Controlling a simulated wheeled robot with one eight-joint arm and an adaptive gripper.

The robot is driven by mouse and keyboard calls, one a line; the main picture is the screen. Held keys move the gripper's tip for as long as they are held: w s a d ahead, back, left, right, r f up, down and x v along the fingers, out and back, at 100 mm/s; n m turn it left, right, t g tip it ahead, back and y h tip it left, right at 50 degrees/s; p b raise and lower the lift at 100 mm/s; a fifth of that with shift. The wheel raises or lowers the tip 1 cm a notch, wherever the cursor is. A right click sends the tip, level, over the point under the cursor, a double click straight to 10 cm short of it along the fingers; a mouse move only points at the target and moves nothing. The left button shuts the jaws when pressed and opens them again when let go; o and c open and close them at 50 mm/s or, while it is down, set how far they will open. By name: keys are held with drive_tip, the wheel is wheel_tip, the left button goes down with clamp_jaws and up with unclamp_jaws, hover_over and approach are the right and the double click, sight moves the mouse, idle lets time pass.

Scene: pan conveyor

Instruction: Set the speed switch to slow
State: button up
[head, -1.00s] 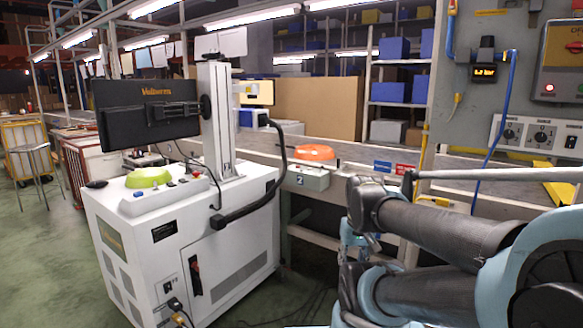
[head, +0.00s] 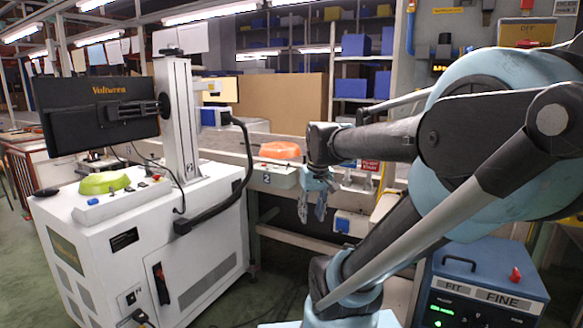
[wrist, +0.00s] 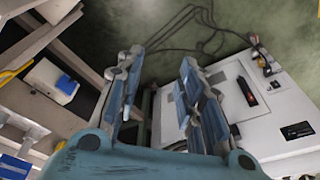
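I cannot make out any switch labelled for speed. A small white box with a blue face (head: 349,224) is fixed low at the conveyor's edge, and it also shows at the left in the wrist view (wrist: 50,82). My gripper (head: 311,211) points downward in front of the conveyor, left of that box and apart from it. In the wrist view my gripper (wrist: 161,60) has its two fingers spread with nothing between them. The wall panel at the right is mostly hidden behind my arm; a yellow plate (head: 527,33) shows above it.
An orange pan (head: 280,150) sits on the conveyor above a box marked 2 (head: 272,178). A blue control box (head: 488,280) is at the lower right.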

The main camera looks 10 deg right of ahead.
drive_tip(key=w+r+n, duration=0.2)
drive_tip(key=w+r, duration=0.7)
drive_tip(key=w, duration=0.5)
drive_tip(key=w+d+r+n+y, duration=0.1)
drive_tip(key=w+d+r+n, duration=0.15)
drive_tip(key=w, duration=1.15)
drive_tip(key=w+d+r+n+y, duration=0.1)
drive_tip(key=w+r, duration=0.3)
drive_tip(key=w, duration=1.1)
drive_tip(key=w+d+f+n+y, duration=0.1)
drive_tip(key=w+f, duration=0.1)
drive_tip(key=w, duration=0.6)
drive_tip(key=w+d+f+n, duration=0.1)
drive_tip(key=w+d+f, duration=0.1)
drive_tip(key=w, duration=0.6)
drive_tip(key=shift+m, duration=0.25)
drive_tip(key=x, duration=1.6)
drive_tip(key=shift+w+a+f, duration=0.2)
drive_tip(key=shift+w+a, duration=0.15)
drive_tip(key=shift+a, duration=0.05)
